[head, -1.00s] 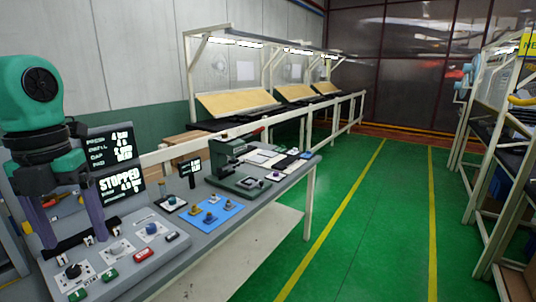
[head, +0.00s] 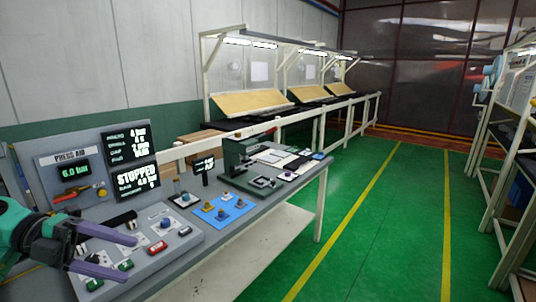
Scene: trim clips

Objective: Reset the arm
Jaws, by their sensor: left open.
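My left gripper (head: 111,254) is at the lower left of the head view. Its two purple fingers are spread apart with nothing between them, and they point right over the left part of the control panel (head: 190,238). The green and black arm comes in from the left edge and hides the panel's left end. I cannot tell whether the fingers touch the panel. My right gripper is not in view.
A bench carries a blue mat (head: 222,208) with several small clips and a dark green press (head: 240,158). A screen (head: 137,177) reads STOPPED. A red button (head: 157,247) sits on the panel's front. The green floor (head: 350,220) to the right is clear.

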